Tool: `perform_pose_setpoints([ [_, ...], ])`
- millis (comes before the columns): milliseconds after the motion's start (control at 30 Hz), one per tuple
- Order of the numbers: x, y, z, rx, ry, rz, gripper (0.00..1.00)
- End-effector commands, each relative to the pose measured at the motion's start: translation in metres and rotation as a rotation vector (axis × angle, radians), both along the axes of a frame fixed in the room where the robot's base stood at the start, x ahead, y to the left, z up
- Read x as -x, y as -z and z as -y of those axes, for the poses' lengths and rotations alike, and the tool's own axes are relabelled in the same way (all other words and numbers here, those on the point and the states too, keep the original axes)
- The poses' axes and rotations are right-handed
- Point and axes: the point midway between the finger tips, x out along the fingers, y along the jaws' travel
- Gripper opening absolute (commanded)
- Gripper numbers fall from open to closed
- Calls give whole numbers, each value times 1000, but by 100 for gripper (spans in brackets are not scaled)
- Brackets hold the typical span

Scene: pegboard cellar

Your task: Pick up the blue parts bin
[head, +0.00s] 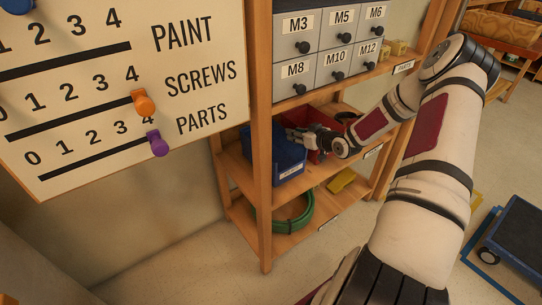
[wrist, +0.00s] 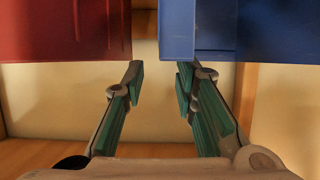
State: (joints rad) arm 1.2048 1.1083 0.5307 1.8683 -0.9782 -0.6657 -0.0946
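The blue parts bin (head: 276,160) stands on the middle shelf of the wooden rack in the head view. In the wrist view the blue bin (wrist: 212,30) fills the upper right. My gripper (head: 298,133) is at the blue bin's right side in the head view, near its upper edge. In the wrist view my gripper (wrist: 160,78) is open, its two fingers apart with nothing between them. The right fingertip is by the blue bin's left edge, and the left fingertip is by the red bin's edge. I cannot tell whether either touches.
A red bin (head: 318,153) stands right beside the blue one, also in the wrist view (wrist: 65,30), with a narrow gap between. Grey drawers (head: 335,68) sit above. A green coil (head: 292,216) lies below, and a yellow item (head: 341,181) lies right. Rack posts (head: 260,190) flank the shelf.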

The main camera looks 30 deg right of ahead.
Motion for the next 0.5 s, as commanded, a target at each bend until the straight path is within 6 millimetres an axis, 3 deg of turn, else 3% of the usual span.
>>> perform_pose_setpoints([
  [233, -32, 18, -3, 0, -1, 0, 26],
  [500, -41, 20, -3, 0, 0, 0, 26],
])
